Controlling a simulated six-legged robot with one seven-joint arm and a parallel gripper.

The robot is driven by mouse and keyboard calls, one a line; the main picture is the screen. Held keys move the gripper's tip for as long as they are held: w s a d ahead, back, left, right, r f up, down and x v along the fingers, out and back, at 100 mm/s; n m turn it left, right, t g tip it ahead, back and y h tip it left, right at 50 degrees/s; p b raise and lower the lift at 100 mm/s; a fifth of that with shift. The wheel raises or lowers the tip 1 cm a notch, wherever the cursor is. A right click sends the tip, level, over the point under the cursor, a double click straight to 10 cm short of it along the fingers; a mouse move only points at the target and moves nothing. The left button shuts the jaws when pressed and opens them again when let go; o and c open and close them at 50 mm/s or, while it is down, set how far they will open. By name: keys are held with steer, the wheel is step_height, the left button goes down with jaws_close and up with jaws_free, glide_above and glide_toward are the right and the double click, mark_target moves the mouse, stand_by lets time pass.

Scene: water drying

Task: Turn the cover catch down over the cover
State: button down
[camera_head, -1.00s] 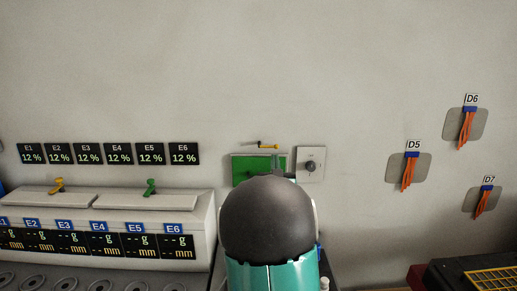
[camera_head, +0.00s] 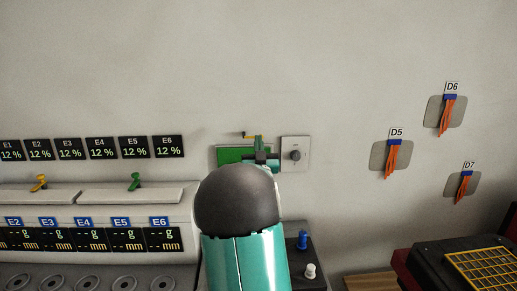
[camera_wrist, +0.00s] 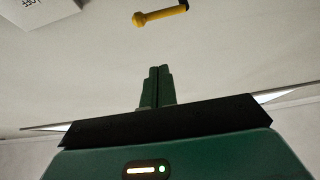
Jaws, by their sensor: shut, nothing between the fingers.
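The cover catch (camera_head: 250,136), a small yellow lever with a dark end, lies about level on the wall just above the green cover (camera_head: 230,155). In the wrist view the catch (camera_wrist: 160,15) is at the top, with its dark end at the right. My gripper (camera_wrist: 157,70) has its green fingers together with nothing between them. In the wrist view a gap shows between the fingertips and the catch. In the head view my gripper (camera_head: 259,142) is in front of the cover's right part, its tips close to the catch's right end; contact cannot be told. My arm hides the cover's lower right.
A grey plate with a dark knob (camera_head: 295,155) is on the wall just right of the cover. A bench with labelled displays (camera_head: 92,238) stands at the left. A blue knob (camera_head: 303,240) and a white knob (camera_head: 310,271) stand right of my arm. The wall above is clear.

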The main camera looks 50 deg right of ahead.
mark_target(253, 137)
steer(key=x, duration=0.7)
steer(key=shift+w+d+f, duration=0.1)
steer(key=shift+f, duration=0.95)
steer(key=shift+w+d+f, duration=0.1)
steer(key=shift+f, duration=0.95)
